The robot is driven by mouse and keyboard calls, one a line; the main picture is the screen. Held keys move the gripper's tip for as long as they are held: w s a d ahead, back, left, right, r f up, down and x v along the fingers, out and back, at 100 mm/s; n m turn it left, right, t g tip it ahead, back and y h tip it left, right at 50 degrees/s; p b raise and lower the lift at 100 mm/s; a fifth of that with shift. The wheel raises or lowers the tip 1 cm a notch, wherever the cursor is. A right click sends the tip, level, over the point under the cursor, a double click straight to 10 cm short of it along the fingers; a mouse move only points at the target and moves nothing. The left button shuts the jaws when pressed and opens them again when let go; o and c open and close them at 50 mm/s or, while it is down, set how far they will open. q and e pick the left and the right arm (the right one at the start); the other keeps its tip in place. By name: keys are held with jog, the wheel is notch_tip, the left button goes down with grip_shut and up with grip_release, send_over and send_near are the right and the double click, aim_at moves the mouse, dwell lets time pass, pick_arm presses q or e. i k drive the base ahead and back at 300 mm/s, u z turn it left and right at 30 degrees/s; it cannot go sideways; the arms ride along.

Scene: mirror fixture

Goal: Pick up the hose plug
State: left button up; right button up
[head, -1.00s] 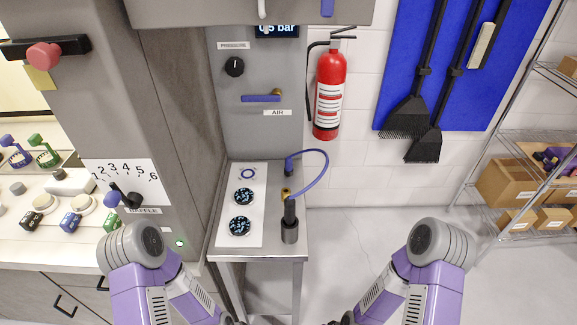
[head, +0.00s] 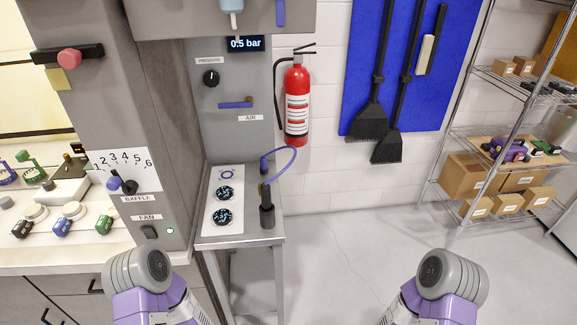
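The hose plug (head: 266,192) looks like the dark upright piece at the lower end of the blue hose (head: 293,160). It stands in a dark cylindrical holder (head: 267,216) at the right front of the small grey stand (head: 240,239). The hose arcs up and back to a blue fitting at the rear of the stand. Neither gripper is in view. Only my purple and grey arm links show at the bottom left and bottom right, apart from the plug.
A white panel (head: 211,223) with round dials lies left of the plug. Behind are a pressure knob (head: 211,78), a blue-handled air valve (head: 235,105) and a fire extinguisher (head: 297,105). The baffle cabinet stands left. A shelf (head: 469,133) with boxes is right; open floor (head: 350,240) lies between.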

aim_at(263, 160)
jog(key=z, duration=1.95)
jog(key=i, duration=1.6)
jog(key=u, duration=3.9)
jog(key=i, duration=0.5)
jog(key=z, duration=0.05)
